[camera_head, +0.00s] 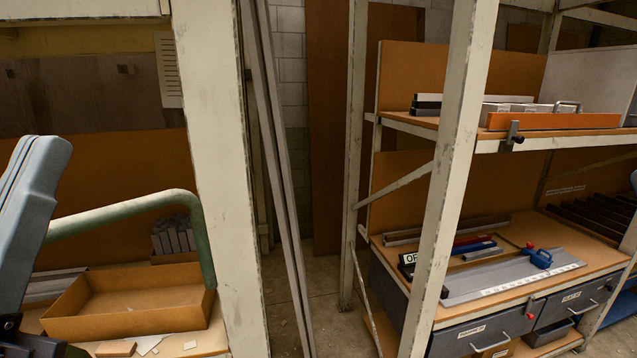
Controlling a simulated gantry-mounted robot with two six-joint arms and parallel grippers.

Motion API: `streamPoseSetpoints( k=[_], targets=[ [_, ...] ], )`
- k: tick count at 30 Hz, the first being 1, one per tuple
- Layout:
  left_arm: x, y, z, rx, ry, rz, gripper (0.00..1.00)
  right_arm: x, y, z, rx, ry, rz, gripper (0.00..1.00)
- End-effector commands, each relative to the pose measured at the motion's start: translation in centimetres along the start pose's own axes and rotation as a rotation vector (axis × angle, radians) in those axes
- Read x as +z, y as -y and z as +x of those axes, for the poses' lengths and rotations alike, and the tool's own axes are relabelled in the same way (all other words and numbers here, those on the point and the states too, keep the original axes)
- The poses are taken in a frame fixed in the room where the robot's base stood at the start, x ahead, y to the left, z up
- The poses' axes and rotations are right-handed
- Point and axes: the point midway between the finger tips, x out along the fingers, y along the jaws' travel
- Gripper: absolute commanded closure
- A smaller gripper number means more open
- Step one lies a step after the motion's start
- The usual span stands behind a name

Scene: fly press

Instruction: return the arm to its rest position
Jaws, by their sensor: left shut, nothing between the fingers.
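A green curved tube (130,207), which looks like the fly press arm, comes from behind my left arm, runs right and bends down. Its lower end is in front of the right side of an open cardboard-coloured tray. The press body is not in view. My blue-grey left arm stands at the left edge, in front of the tube's left end. Dark parts of my left gripper (34,343) show in the bottom left corner, below and left of the tube and apart from its hanging end. It is shut and empty; its fingertips are not clearly visible. My right gripper is not in view.
The open tray (120,324) sits on the left bench, with loose flat pieces before it. A pale upright post (222,180) stands close right of the tube. A shelving unit (460,150) with tools and drawers is on the right. Open floor lies between.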

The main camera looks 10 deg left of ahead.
Motion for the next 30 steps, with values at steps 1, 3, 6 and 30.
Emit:
streamPoseSetpoints(
  k=[1,3,6,30],
  targets=[
    [0.6,-1.6,-0.2,0.070,0.026,-0.101,1.00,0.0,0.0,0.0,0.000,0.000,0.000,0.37],
    [-1.9,-1.3,2.8,0.060,0.027,-0.108,1.00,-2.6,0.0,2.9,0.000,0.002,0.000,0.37],
    [-4.1,-1.1,5.3,0.058,0.028,-0.105,1.00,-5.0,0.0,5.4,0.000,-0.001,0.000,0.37],
    [-12.5,-0.7,15.2,0.056,0.029,-0.100,1.00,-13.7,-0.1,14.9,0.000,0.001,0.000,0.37]
  ],
)
